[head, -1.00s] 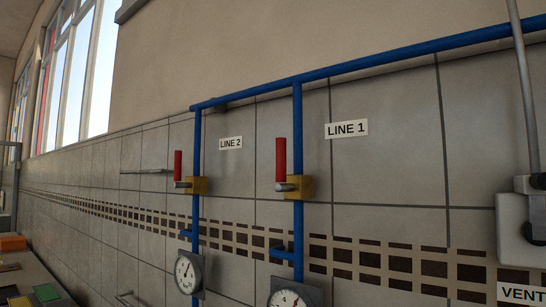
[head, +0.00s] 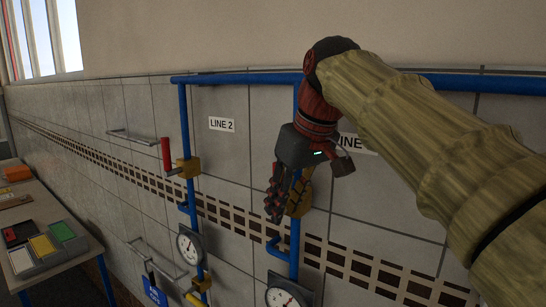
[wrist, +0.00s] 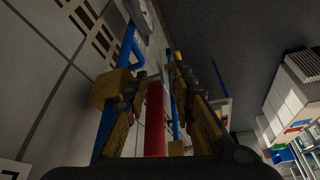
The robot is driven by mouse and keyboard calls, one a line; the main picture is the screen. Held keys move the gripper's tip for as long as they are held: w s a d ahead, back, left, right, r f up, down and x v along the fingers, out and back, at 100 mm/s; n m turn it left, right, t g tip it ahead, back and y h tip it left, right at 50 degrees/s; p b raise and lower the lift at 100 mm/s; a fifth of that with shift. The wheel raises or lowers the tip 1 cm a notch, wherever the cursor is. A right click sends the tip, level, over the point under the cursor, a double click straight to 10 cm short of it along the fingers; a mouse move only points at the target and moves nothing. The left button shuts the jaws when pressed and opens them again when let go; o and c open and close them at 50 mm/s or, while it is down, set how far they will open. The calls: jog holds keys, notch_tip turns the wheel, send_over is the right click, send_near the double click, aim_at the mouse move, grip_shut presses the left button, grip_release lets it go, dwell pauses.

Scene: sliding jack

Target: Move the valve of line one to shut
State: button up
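The line 1 valve sits on the right blue pipe (head: 297,240), below the partly covered "LINE 1" label (head: 352,143). Its yellow body (head: 301,201) shows behind my gripper (head: 277,212), whose fingers point down along it. The gripper hides the valve's handle in the head view. In the wrist view the red handle (wrist: 155,122) stands between the two fingers of my gripper (wrist: 157,90), with visible gaps at both sides. The fingers are apart, and the yellow body (wrist: 110,89) lies beside the left finger.
The line 2 valve with its red handle (head: 166,156) upright is to the left, under its label (head: 221,124). Round gauges hang below both valves (head: 190,246), (head: 287,297).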

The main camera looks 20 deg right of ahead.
notch_tip(320, 180, up, 8)
jog(key=w+p, duration=0.2)
jog(key=p, duration=0.2)
jog(key=d+x, duration=0.1)
jog(key=x, duration=0.6)
jog(key=shift+w+a+f+n, duration=0.2)
jog(key=shift+a+f+n, duration=0.2)
jog(key=shift+a+f, duration=0.1)
grip_shut()
